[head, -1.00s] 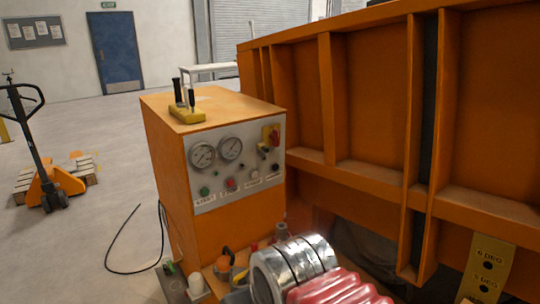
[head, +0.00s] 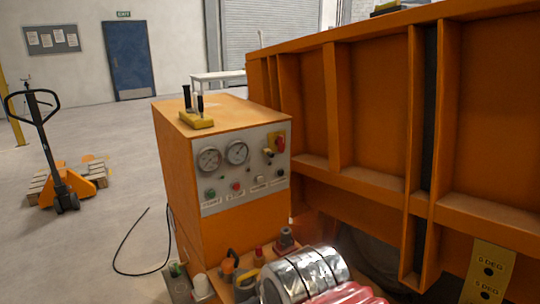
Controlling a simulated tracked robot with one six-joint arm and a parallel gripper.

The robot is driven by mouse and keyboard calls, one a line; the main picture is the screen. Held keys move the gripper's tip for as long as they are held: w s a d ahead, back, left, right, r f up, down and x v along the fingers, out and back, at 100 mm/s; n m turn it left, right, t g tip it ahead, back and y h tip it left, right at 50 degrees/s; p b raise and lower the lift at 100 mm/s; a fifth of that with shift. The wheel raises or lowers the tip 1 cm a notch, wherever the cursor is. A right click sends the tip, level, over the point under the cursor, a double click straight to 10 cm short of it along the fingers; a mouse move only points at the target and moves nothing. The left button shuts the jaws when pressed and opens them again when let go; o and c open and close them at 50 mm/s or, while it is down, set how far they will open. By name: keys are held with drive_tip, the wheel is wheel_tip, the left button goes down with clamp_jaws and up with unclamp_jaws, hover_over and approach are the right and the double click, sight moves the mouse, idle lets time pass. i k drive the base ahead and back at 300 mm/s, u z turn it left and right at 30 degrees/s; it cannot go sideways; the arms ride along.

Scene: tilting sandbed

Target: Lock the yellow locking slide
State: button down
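No part is clearly recognisable as the yellow locking slide. A yellow block (head: 197,121) with two upright black levers sits on top of the orange control cabinet (head: 185,165). A small yellow plate with a red handle (head: 279,141) is on the right of the cabinet's grey panel. A yellow plate (head: 488,268) with holes and degree labels is at the lower right, on the orange sandbed (head: 380,130), cut off by the picture's edge. A silver cylinder with red ribbed sleeve at the bottom appears to be mine. My gripper is not in view.
The panel has two gauges (head: 236,153) and several buttons. Small parts (head: 242,280) crowd the cabinet's foot. A black cable (head: 120,258) lies on the floor at left. A pallet jack (head: 62,185) stands at far left. Open floor lies between.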

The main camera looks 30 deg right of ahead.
sight(268, 152)
drive_tip(key=u, duration=1.35)
drive_tip(key=k, duration=0.7)
drive_tip(key=z, duration=0.95)
drive_tip(key=i, duration=0.9)
